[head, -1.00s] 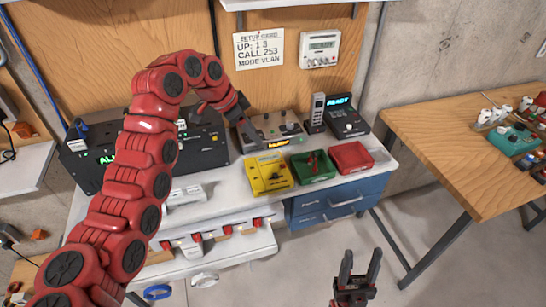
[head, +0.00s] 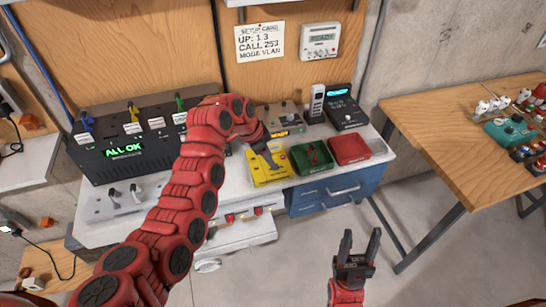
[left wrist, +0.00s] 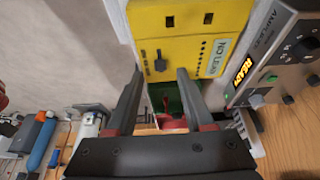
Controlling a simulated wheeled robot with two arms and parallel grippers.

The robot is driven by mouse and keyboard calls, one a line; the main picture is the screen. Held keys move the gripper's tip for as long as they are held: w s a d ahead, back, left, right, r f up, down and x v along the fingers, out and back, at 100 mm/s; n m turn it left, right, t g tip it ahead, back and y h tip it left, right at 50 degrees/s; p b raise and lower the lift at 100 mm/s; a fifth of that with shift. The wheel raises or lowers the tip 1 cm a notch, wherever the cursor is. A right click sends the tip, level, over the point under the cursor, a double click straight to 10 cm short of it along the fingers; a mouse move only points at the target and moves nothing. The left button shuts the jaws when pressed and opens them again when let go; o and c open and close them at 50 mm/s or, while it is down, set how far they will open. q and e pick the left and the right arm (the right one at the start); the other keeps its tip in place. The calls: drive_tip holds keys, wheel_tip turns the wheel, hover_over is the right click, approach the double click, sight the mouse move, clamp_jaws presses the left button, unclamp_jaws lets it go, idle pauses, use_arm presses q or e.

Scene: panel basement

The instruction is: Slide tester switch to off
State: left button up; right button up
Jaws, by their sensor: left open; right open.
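The yellow tester (head: 262,177) lies on the white bench in front of the amplifier. In the left wrist view the tester (left wrist: 215,50) has a dark slide switch (left wrist: 160,61) on its face, dots and a "NO LOAD" label. My left gripper (head: 273,163) is open and empty over the tester's upper part, partly covering it in the head view. In the left wrist view the open left fingers (left wrist: 160,73) point at the tester's face, with the switch between and just beyond the tips. Whether they touch it cannot be told. My right gripper (head: 357,247) is open and empty, away from the bench.
The amplifier (head: 283,118), a handset (head: 316,104) and a black phone base (head: 345,112) stand behind. A wooden table (head: 440,120) is at right.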

use_arm(q)
drive_tip(key=shift+p+x, duration=0.3)
drive_tip(key=shift+x, duration=1.15)
clamp_jaws()
idle(0.4)
